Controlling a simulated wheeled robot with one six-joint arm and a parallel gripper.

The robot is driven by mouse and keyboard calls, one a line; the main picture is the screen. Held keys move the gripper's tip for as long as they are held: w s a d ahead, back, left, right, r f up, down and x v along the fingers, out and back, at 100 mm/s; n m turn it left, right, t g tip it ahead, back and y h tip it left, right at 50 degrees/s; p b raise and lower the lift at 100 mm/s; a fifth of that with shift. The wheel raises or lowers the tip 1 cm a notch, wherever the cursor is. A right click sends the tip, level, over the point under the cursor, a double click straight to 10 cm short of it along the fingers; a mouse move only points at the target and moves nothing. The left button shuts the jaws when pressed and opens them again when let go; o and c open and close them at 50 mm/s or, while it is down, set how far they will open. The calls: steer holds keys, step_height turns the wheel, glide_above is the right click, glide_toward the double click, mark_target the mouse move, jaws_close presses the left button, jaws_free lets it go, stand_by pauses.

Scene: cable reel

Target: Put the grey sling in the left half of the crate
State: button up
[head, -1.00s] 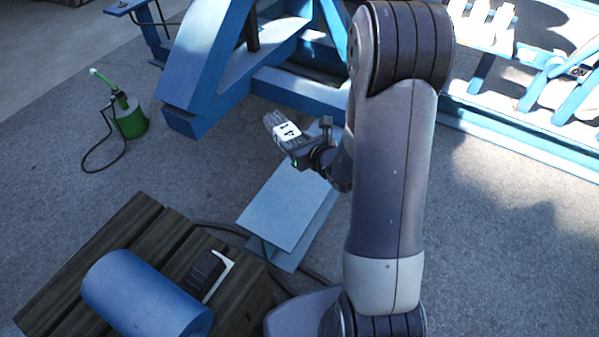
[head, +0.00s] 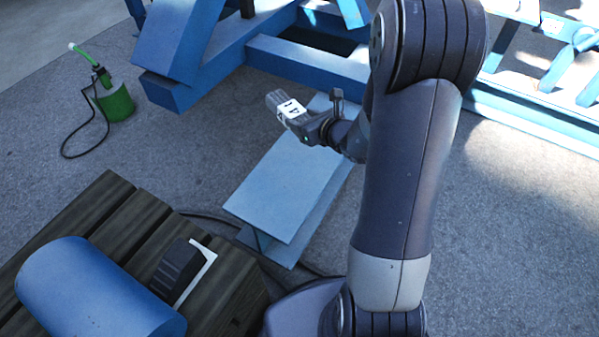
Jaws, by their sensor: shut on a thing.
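My gripper (head: 306,119) is in the middle of the head view, above a pale blue steel beam. It is shut on a small grey bundle with a white, dark-marked label, which looks like the grey sling (head: 274,98). The sling sticks out to the upper left of the jaws, clear of the floor. My arm hides part of the scene to the right. No crate shows in this view.
A dark wooden slatted platform (head: 100,212) at lower left bears a blue cylinder (head: 85,290), a black object (head: 177,270) and a white card (head: 203,272). The pale blue beam (head: 285,180) lies beside it. A green can (head: 115,103) with a hose and a blue frame (head: 190,50) stand behind.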

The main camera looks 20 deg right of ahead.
steer(key=shift+w+d+f+b, duration=0.2)
steer(key=shift+d+f+b, duration=0.2)
steer(key=shift+f+b, duration=2.6)
steer(key=shift+w+d+f+b, duration=0.2)
steer(key=shift+d+f+b, duration=0.25)
steer(key=shift+f+b, duration=2.6)
steer(key=shift+w+d+f+b, duration=0.3)
steer(key=shift+f+b, duration=1.65)
steer(key=shift+f, duration=2.05)
steer(key=shift+s+d, duration=0.1)
steer(key=shift+f, duration=0.2)
steer(key=o, duration=1.4)
steer(key=shift+r, duration=0.15)
